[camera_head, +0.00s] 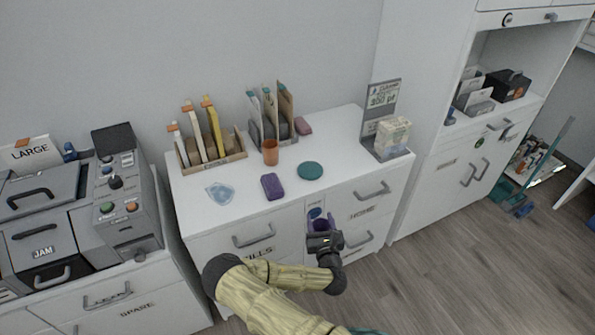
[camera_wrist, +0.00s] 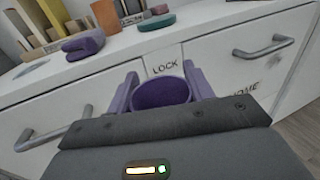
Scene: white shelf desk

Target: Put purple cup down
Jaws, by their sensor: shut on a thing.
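The purple cup (camera_wrist: 162,94) is between the fingers of my gripper (camera_wrist: 163,88), which is shut on it, in the wrist view. Its open mouth faces the camera. In the head view the cup (camera_head: 320,225) and my gripper (camera_head: 320,222) are small, in front of the drawer fronts of the white desk (camera_head: 240,202). The cup is out beyond the desk's front edge and appears lower than its top. My fingers hide much of the cup's sides.
On the desk top are a purple block-like item (camera_head: 271,186), a teal disc (camera_head: 310,171), an orange cup (camera_head: 270,152), a pale blue flat item (camera_head: 220,193) and file racks (camera_head: 210,150) at the back. Drawer handles (camera_head: 254,236) stick out. The front right of the top is clear.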

